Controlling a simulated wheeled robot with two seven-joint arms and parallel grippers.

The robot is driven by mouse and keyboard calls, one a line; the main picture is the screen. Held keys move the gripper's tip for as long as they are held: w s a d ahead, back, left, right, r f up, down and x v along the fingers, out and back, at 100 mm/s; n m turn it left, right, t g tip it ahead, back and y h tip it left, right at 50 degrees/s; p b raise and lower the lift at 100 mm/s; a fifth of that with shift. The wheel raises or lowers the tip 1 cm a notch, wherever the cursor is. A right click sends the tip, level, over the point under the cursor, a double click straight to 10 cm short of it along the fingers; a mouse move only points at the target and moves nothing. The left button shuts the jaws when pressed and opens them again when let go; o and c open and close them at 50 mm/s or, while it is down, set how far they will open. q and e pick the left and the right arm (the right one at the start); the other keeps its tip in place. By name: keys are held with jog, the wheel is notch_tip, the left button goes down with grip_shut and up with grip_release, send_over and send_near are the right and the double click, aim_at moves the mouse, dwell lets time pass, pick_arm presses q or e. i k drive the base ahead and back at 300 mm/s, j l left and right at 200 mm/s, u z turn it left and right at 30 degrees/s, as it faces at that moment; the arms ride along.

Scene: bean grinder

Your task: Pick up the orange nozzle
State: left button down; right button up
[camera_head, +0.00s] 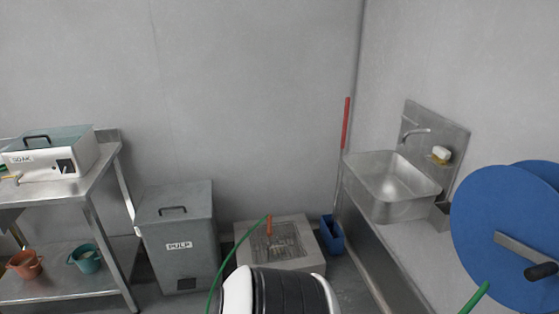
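The orange nozzle (269,226) is a small, slim orange piece at the end of a thin green hose (228,262). In the head view it shows in front of the square floor basin (300,264), upright or slightly tilted. I cannot tell whether it touches the basin or hangs above it. A white and black part of my own arm rises at the bottom centre, just below the nozzle in the picture, and covers the basin's front. Neither of my grippers shows.
A blue hose reel (490,225) with a dark handle stands close at the right. A grey PULP bin (178,225) is left of the basin. A blue container (332,236), a steel sink (392,178) and a steel table (100,180) stand around it.

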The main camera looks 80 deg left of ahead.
aim_at(269, 232)
jog(key=u, duration=2.8)
jog(key=i+u, duration=0.1)
jog(key=i, duration=0.15)
